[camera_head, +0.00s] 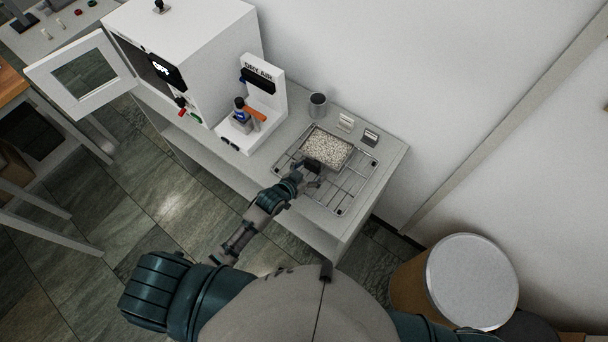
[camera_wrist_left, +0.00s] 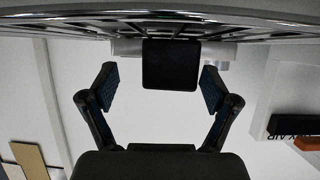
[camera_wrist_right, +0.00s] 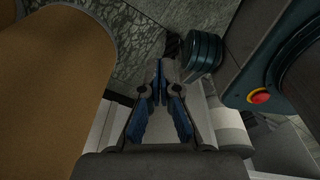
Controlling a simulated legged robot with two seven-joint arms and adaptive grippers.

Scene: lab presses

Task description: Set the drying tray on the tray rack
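The drying tray (camera_head: 327,150), full of pale granules, sits on the wire tray rack (camera_head: 351,193), towards its back left part. A dark handle block (camera_head: 313,164) is on its near side. My left gripper (camera_head: 308,178) is just in front of that handle. In the left wrist view, the left gripper (camera_wrist_left: 159,83) is open, with its fingers apart on both sides of the black handle (camera_wrist_left: 170,65) and clear gaps between. The rack (camera_wrist_left: 240,22) spans the top of that view. My right gripper (camera_wrist_right: 160,75) shows only in its wrist view, empty, with its fingertips together.
A white oven (camera_head: 190,65) with its door (camera_head: 85,70) open stands left on the bench. A dry-air unit (camera_head: 262,90), a grey cup (camera_head: 317,104) and two small blocks (camera_head: 370,138) stand near the tray. A lidded drum (camera_head: 470,280) is at the lower right.

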